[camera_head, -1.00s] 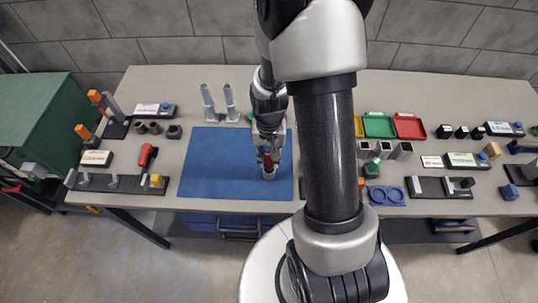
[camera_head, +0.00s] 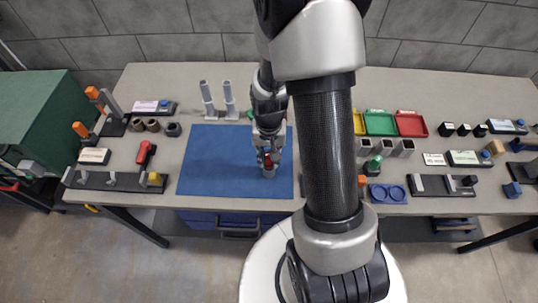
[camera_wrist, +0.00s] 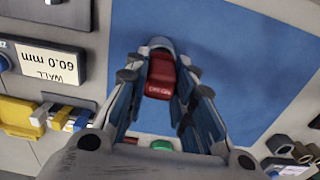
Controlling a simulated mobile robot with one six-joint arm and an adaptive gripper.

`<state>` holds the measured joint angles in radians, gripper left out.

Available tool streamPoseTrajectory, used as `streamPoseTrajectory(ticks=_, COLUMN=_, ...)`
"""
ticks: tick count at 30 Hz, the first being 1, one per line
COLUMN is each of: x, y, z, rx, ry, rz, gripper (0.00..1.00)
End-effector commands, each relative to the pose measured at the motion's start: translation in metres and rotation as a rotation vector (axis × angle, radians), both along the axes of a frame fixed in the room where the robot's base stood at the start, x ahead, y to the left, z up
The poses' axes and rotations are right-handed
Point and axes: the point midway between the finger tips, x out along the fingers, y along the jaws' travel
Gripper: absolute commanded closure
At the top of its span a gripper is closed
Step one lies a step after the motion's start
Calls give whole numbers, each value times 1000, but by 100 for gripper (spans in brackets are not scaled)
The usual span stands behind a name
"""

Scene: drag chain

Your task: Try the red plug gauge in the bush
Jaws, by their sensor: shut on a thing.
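In the head view the gauge (camera_head: 267,160) is a small red patch at my gripper (camera_head: 268,152), directly above the bush. The grey bush (camera_head: 269,172) stands upright on the blue mat (camera_head: 215,165). In the wrist view only the bush's rounded rim (camera_wrist: 157,42) shows beyond the gauge. The gauge's lower end is hidden, so I cannot tell whether it is inside the bore.
Two grey upright posts (camera_head: 229,98) stand behind the mat. A red-handled tool (camera_head: 146,152) and a rack (camera_head: 115,181) lie to the left. Green (camera_head: 380,123) and red (camera_head: 411,125) trays are at the right. The mat's left half is clear.

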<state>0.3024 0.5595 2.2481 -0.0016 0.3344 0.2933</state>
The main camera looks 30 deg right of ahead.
Motion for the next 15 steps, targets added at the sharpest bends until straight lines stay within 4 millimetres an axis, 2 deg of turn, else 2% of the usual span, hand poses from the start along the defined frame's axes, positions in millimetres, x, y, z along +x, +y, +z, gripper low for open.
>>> streamPoseTrajectory(ticks=15, x=0, y=0, z=-11, rx=0, ry=0, rz=0, gripper=100)
